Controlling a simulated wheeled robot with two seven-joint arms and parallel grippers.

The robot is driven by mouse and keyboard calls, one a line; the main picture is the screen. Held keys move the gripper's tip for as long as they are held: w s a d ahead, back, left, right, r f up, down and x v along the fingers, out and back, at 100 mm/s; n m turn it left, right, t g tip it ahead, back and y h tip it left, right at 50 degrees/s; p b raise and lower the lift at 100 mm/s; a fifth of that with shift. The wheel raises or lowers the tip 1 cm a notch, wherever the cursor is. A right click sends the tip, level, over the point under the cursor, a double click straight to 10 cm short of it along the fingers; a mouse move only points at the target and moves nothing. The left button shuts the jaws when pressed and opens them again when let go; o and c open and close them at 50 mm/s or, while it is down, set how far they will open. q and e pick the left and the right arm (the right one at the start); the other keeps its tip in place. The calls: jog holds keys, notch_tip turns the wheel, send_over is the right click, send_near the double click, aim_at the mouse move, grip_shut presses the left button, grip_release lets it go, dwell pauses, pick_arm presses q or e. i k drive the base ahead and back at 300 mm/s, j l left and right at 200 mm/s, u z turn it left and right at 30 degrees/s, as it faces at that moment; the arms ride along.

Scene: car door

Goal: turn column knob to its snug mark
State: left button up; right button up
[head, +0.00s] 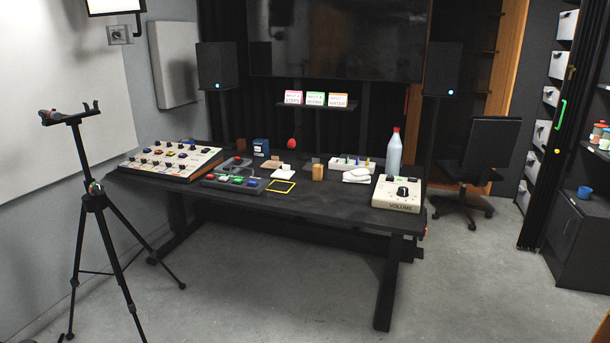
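A black tripod (97,200) stands on the floor at the left, legs spread, with a bracket (70,113) on top of its column. A small round knob (95,187) with lighter and coloured spots sits on the tripod's collar where the legs meet. It is too small to tell a mark or its turn angle. Neither of my grippers is in view, and nothing touches the tripod.
A black desk (330,215) stands right of the tripod, carrying a mixer (170,160), a white VOLUME box (399,195) and a bottle (395,153). An office chair (490,150) stands at the right. The concrete floor (240,290) in front is clear.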

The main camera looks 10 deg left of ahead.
aim_at(98, 189)
jog(key=i+u, duration=0.25)
jog(key=i, duration=0.5)
jog(key=i+l+u, duration=0.1)
jog(key=i+u, duration=0.2)
jog(key=i, duration=0.45)
jog(key=i+l+u, duration=0.1)
jog(key=i+u, duration=0.3)
jog(key=i, duration=0.15)
jog(key=i+l+u, duration=0.35)
jog(key=i, duration=0.2)
jog(key=i+l+u, duration=0.4)
jog(key=i, duration=0.1)
